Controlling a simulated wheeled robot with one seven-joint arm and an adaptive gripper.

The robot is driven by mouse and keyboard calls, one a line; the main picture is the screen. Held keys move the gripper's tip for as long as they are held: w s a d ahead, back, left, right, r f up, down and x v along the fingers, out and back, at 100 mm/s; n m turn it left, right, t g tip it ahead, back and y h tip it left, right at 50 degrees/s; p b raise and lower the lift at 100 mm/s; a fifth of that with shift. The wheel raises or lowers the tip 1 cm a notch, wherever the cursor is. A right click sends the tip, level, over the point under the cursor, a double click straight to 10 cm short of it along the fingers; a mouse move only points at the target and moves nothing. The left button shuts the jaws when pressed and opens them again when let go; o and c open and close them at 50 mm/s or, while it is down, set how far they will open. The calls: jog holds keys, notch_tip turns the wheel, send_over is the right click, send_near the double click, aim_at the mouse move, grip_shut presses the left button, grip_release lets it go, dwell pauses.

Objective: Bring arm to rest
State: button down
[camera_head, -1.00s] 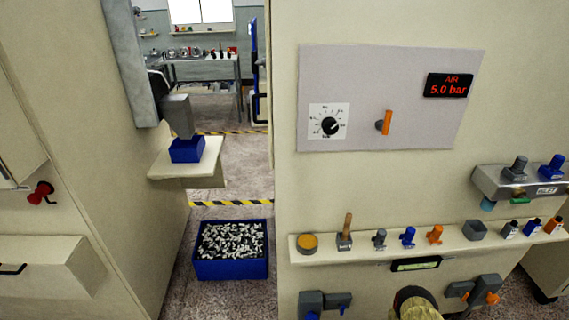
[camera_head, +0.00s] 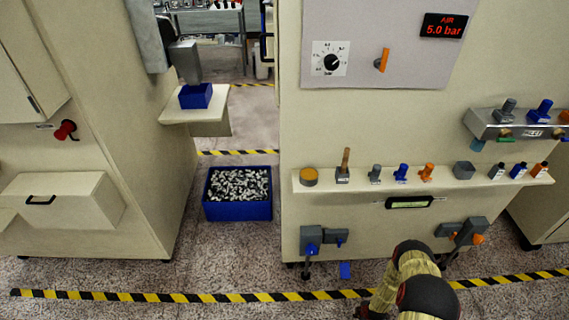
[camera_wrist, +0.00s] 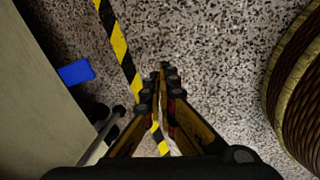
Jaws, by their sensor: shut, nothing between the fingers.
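My gripper (camera_wrist: 162,82) shows in the wrist view with its two dark, yellow-sided fingers meeting at the tips. It is shut and empty, pointing down over the speckled floor and the yellow-black striped tape. In the head view my arm (camera_head: 415,280) shows at the bottom right, low in front of the machine. The fingertips are not clearly seen in the head view.
A beige machine (camera_head: 420,110) with a shelf of small tools stands close to my arm. Striped floor tape (camera_head: 250,297) crosses in front. A blue card (camera_wrist: 76,73) lies on the floor by the machine. A blue bin (camera_head: 238,210) of small parts stands left.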

jog(key=s+a+r+m+g, duration=0.1)
jog(key=s+r+m+g, duration=0.15)
jog(key=s, duration=0.35)
jog(key=s+a+r+m+g, duration=0.1)
jog(key=s+r+m+g, duration=0.1)
jog(key=s+m, duration=0.3)
jog(key=w+a+r+m+g, duration=0.1)
jog(key=w+r+m, duration=0.25)
jog(key=r, duration=1.75)
jog(key=w+r+m+g, duration=0.15)
jog(key=r+m, duration=0.25)
jog(key=r, duration=1.7)
jog(key=s+a+r+t, duration=0.3)
jog(key=a+r, duration=0.1)
jog(key=r, duration=0.9)
jog(key=s+a+r+t, duration=0.3)
jog(key=s+a+r, duration=0.1)
jog(key=r, duration=1)
jog(key=s+a+r+t, duration=0.3)
jog(key=s+a+r, duration=0.1)
jog(key=r, duration=1)
jog(key=shift+a+m+t, duration=0.3)
jog(key=shift+a, duration=0.2)
jog(key=c, duration=2.6)
grip_release()
jog(key=shift+s, duration=0.1)
